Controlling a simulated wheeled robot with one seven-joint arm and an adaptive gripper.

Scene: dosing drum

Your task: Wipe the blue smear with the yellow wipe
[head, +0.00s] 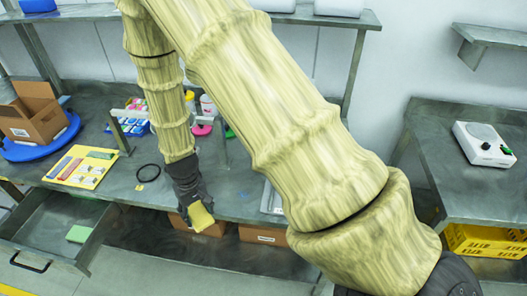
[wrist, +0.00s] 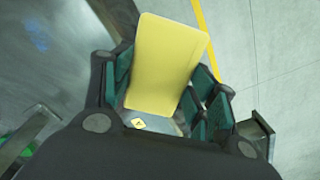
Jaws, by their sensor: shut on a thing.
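My gripper (head: 196,208) is shut on the yellow wipe (head: 202,218), which hangs by the front edge of the steel bench. In the wrist view the wipe (wrist: 168,55) stands out between the dark green finger pads of my gripper (wrist: 165,85). The blue smear (wrist: 36,32) lies on the grey bench surface at the upper left of the wrist view, apart from the wipe. In the head view a faint bluish patch (head: 243,195) shows on the bench to the right of my gripper; I cannot make out its outline.
An open drawer (head: 88,240) with a green block (head: 79,234) juts out at the left. A yellow board (head: 82,167), a black ring (head: 148,173) and a cardboard box (head: 38,117) lie on the bench. Cardboard boxes (head: 262,235) stand below it. My arm hides the bench's right part.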

